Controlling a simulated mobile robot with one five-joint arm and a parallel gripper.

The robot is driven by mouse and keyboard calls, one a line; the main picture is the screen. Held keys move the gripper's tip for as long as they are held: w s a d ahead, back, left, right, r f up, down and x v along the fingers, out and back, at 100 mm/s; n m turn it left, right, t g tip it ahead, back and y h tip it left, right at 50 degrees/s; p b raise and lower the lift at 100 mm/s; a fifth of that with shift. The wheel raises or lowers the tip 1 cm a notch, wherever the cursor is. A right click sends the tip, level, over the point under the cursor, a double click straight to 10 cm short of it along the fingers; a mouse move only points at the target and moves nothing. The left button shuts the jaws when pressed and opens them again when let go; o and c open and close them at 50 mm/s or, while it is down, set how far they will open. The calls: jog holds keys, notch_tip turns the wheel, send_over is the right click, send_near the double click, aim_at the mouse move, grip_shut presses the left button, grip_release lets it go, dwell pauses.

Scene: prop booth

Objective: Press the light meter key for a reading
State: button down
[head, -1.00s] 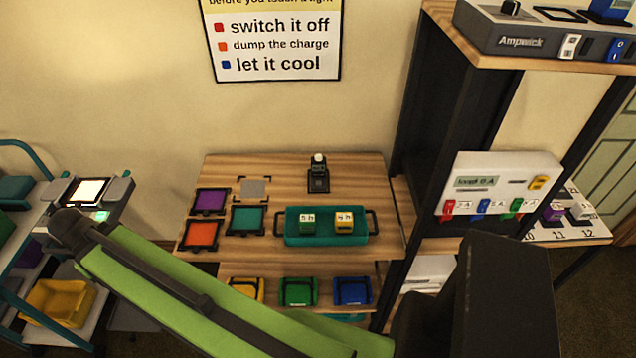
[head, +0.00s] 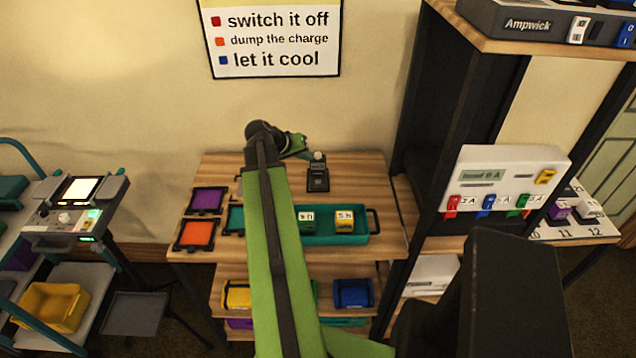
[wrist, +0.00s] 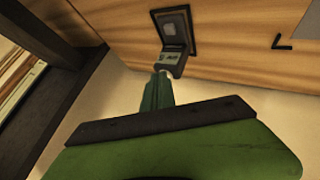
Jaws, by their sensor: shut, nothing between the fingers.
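In the wrist view the meter (wrist: 176,30) stands on a dark square base just past my gripper (wrist: 160,75). The fingertips are at the meter's near end and cover part of it. I cannot tell whether they touch it. I cannot make out the key clearly.
A teal tray (head: 375,238) with two numbered cubes lies in front of the meter. Purple (head: 207,200) and orange (head: 195,234) framed squares lie to the left. A dark shelf post (head: 440,120) stands to the right. A lit-panel device (head: 80,190) is far left.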

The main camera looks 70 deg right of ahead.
aim_at(316, 182)
jog(key=s+d, duration=0.1)
jog(key=s, duration=0.1)
jog(key=shift+s+d+r, duration=0.15)
jog(key=shift+s+d, duration=0.2)
jog(key=shift+s, duration=0.05)
notch_tip(316, 182, down, 9)
jog(key=b, duration=0.9)
jog(key=shift+r, duration=0.1)
dwell(1.2)
jog(key=shift+f+b, duration=0.35)
jog(key=shift+f, duration=0.05)
